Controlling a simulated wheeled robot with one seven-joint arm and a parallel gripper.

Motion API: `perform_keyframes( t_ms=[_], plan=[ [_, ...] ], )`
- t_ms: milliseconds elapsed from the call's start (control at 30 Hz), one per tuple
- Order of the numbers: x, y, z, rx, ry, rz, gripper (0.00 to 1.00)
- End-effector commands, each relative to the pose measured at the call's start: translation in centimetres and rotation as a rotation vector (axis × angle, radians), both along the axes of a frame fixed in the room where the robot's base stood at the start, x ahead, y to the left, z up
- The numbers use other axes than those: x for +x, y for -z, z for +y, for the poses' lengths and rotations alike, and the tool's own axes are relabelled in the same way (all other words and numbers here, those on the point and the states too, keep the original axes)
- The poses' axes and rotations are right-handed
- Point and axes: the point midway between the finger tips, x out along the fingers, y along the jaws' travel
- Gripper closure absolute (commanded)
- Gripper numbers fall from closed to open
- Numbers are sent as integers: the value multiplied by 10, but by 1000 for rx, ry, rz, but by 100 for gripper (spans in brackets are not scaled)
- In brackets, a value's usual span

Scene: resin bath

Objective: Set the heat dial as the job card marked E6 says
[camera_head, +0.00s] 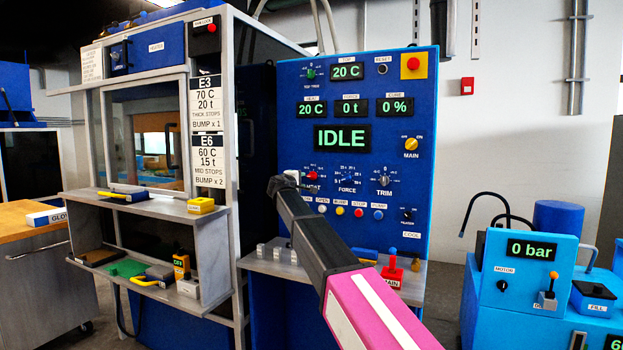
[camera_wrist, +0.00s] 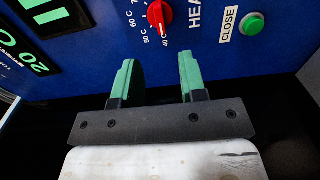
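The job card E6 (camera_head: 208,152) hangs on the press frame and reads 60 C, 15 t, mid stops, bump x 2. The red heat dial (camera_head: 312,176) is on the blue panel, beside my arm in the head view. In the wrist view the heat dial (camera_wrist: 159,15) shows at the top edge, with marks such as 60 C, 50 C and 40 round it. Its lower end appears to point toward the 40 mark. My gripper (camera_wrist: 157,75) is open and empty, its green fingertips just below the dial in that view and apart from it.
A green CLOSE button (camera_wrist: 254,24) sits right of the dial. The blue panel (camera_head: 290,100) also has a force dial (camera_head: 347,178), a trim dial (camera_head: 384,181), an IDLE display (camera_head: 342,138) and a red stop button (camera_head: 413,64). Card E3 (camera_head: 208,102) hangs above E6.

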Motion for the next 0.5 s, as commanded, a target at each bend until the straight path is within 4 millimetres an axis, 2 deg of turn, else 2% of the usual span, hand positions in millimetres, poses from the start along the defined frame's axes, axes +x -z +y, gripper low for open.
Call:
perform_keyframes(
  t_ms=[500],
  plan=[
    [78, 0, -26, 0, 1, 1, 61]
  ],
)
